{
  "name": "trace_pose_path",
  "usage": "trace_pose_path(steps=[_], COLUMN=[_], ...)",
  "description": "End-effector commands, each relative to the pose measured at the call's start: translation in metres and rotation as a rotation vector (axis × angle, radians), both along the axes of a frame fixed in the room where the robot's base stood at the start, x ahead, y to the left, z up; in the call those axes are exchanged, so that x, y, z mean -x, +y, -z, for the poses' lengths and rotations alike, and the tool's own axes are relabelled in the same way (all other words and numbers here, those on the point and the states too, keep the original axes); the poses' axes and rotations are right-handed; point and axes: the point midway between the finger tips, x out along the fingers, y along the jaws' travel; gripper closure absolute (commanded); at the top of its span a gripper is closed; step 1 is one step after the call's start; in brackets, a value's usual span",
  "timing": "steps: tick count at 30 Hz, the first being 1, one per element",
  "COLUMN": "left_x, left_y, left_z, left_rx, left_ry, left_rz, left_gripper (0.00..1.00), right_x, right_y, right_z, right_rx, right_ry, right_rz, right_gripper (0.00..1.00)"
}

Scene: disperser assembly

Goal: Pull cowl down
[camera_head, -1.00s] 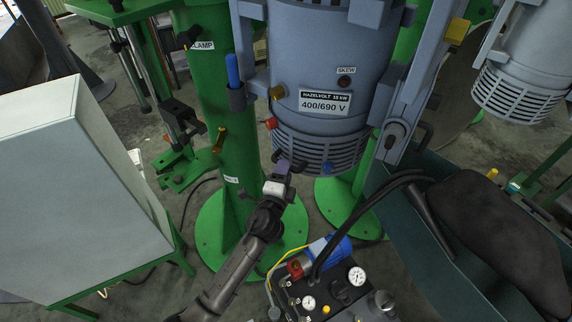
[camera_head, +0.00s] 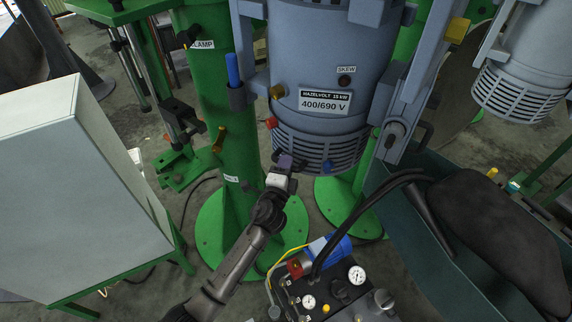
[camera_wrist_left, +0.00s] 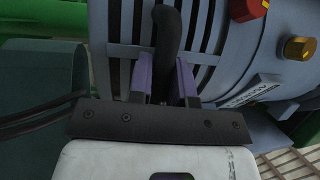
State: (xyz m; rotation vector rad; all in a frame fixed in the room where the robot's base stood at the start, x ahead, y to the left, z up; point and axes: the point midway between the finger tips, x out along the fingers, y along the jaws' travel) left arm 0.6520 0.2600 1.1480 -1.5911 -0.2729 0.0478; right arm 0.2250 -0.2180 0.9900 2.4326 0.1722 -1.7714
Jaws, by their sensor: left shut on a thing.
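The cowl (camera_head: 322,148) is the slotted grey-blue ring at the bottom of the hanging motor (camera_head: 325,65), which carries a 400/690 V label. It sits up against the motor body. A black curved handle (camera_wrist_left: 168,35) stands out from the cowl's slotted side. My left gripper (camera_head: 287,163) reaches up from below to the cowl's lower left side. In the left wrist view its purple fingers (camera_wrist_left: 164,80) lie on both sides of the handle and are shut on it. The fingers hide the handle's lower part. My right gripper is not in view.
A red knob (camera_head: 270,123) and a brass knob (camera_head: 277,92) stick out of the motor's left side. A green column (camera_head: 215,110) stands left of it. A pump unit with gauges (camera_head: 357,275) and black hoses (camera_head: 365,205) lies below right. A pale cabinet (camera_head: 80,190) stands at left.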

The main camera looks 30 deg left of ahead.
Motion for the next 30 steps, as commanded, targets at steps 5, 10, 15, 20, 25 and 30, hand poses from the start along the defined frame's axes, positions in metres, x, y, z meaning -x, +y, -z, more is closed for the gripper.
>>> trace_pose_path(steps=[5,10,15,20,25,30], left_x=[0.000,0.000,0.000,0.000,0.000,0.000], left_y=[0.000,0.000,0.000,0.000,0.000,-0.001], left_z=[0.000,0.000,0.004,0.021,0.051,0.080], left_rx=[0.000,0.000,0.000,0.000,0.001,0.000], left_ry=[0.000,-0.001,-0.001,0.001,0.001,0.001], left_rz=[0.000,0.000,0.000,0.000,0.000,0.001], left_gripper=[1.00,1.00,1.00,1.00,1.00,1.00], right_x=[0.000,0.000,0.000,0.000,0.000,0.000], right_y=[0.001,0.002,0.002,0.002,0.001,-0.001], right_z=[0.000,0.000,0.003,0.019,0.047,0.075], right_rx=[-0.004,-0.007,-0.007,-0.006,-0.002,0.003], right_ry=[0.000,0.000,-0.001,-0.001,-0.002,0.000], right_rz=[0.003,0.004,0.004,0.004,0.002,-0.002], right_gripper=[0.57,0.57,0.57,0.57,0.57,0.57])
